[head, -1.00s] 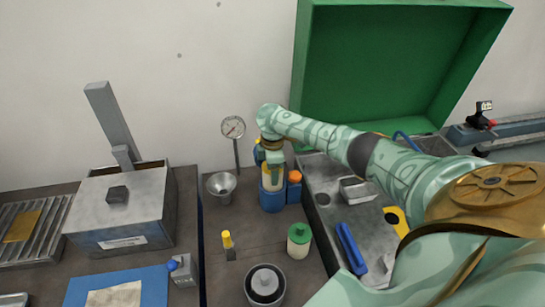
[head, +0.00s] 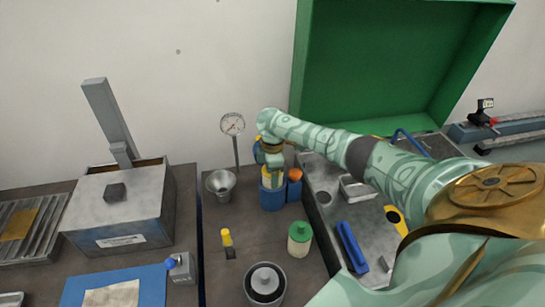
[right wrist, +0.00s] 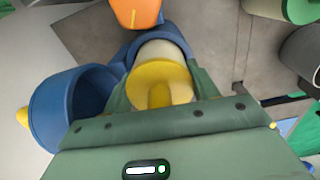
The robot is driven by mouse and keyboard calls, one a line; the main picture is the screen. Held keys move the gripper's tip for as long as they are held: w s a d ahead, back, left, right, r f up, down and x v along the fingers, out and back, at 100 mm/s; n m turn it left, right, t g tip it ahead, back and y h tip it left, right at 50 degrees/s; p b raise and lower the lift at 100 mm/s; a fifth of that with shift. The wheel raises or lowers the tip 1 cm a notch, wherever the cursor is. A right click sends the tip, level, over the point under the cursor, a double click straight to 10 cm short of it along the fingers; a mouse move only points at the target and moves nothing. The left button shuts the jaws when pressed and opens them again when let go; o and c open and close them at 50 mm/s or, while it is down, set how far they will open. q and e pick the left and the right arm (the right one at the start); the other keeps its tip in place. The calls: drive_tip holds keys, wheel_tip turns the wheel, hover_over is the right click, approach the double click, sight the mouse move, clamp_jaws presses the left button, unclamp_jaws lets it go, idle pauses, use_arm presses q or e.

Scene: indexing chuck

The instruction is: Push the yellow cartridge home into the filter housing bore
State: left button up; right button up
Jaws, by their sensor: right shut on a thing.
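The yellow cartridge (right wrist: 158,75), with a yellow cap and a cream body, sits between the fingers of my right gripper (right wrist: 160,92) in the right wrist view. The gripper is shut on it. The blue filter housing (head: 272,198) stands upright at mid-table in the head view, directly under my right gripper (head: 272,172). The cartridge's lower end is inside the housing's blue rim (right wrist: 133,47), and part of its cream body still shows above the rim. The bore's inside is hidden. My left gripper is not in view.
An orange-topped blue part (head: 295,178) stands close at the housing's right. A blue cup-like part (right wrist: 70,105) is close beside the gripper in the wrist view. A metal funnel (head: 221,184), gauge (head: 233,125) and green-capped jar (head: 300,237) stand nearby.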

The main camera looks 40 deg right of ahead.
drive_tip(key=shift+f+b, duration=0.35)
drive_tip(key=shift+f, duration=0.2)
